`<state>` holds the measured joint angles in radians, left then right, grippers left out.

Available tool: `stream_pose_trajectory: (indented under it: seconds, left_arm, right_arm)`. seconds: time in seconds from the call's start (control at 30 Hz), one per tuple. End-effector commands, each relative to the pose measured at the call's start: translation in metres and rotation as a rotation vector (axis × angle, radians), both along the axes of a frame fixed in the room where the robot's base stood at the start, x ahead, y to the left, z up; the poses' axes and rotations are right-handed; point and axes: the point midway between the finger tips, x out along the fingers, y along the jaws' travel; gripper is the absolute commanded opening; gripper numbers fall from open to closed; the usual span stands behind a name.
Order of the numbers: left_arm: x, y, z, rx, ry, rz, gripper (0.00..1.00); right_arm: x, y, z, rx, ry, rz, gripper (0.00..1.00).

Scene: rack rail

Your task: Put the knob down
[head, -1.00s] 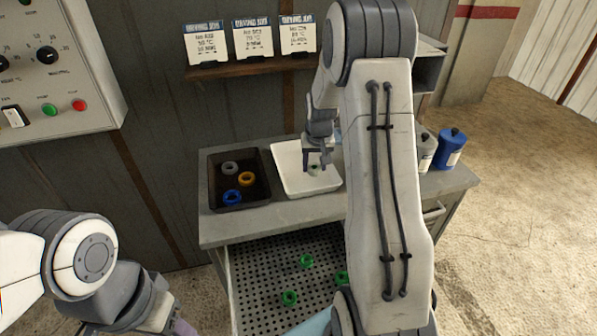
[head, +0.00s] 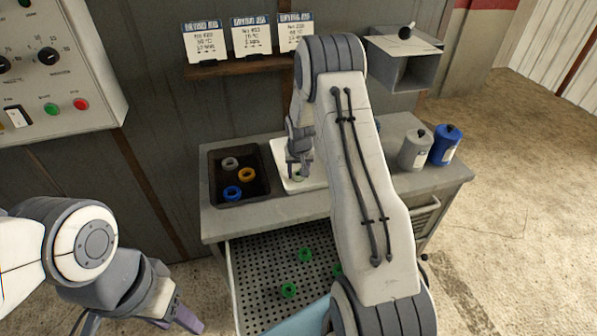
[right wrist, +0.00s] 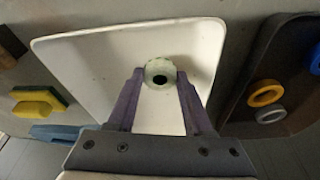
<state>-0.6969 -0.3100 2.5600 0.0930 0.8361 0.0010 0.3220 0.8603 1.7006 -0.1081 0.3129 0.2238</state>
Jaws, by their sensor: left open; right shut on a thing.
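The knob, a pale green ring with a dark centre (right wrist: 160,72), is between the fingertips of my right gripper (right wrist: 161,78), which is shut on it. The white tray (right wrist: 75,65) lies beneath it. In the head view, my right gripper (head: 299,168) is over the white tray (head: 280,152), with the knob (head: 298,177) small at its tips. I cannot tell whether the knob touches the tray floor. My left gripper (head: 182,318) is open and empty at the lower left, away from the bench.
Left of the white tray, a dark tray (head: 213,190) holds a grey, an orange and a blue ring. Green rings (head: 289,290) lie in the perforated open drawer (head: 262,262). Grey (head: 413,152) and blue (head: 446,146) bottles stand right. A yellow sponge (right wrist: 38,104) lies beside the white tray.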

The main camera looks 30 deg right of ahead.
Motion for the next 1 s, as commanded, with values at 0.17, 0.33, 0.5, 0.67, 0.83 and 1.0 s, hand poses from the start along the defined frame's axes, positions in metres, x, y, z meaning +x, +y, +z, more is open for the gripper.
stream_pose_trajectory:
  seconds: [0.17, 0.33, 0.5, 0.67, 0.83, 1.0]
  left_arm:
    - [0.000, 0.000, -0.002, 0.000, 0.000, 0.000, 0.50]
    - [0.000, 0.000, -0.002, 0.000, 0.000, 0.000, 0.50]
    - [0.000, 0.000, 0.000, 0.000, 0.000, 0.000, 0.50]
    - [0.000, 0.000, -0.004, 0.000, 0.000, 0.000, 0.50]
    - [0.000, 0.000, -0.012, 0.000, 0.000, -0.001, 0.50]
    - [0.000, 0.000, -0.018, 0.000, 0.000, -0.001, 0.50]
  right_arm:
    - [0.000, 0.000, -0.003, 0.000, 0.000, 0.000, 0.81]
    - [0.000, 0.000, -0.003, 0.000, 0.001, 0.000, 0.81]
    - [0.000, 0.000, -0.001, 0.000, 0.001, 0.000, 0.81]
    - [-0.003, 0.001, 0.013, -0.001, -0.002, 0.001, 0.81]
    - [-0.011, 0.005, 0.047, -0.002, -0.004, 0.001, 0.81]
    - [-0.020, 0.010, 0.082, -0.001, -0.005, 0.000, 0.81]
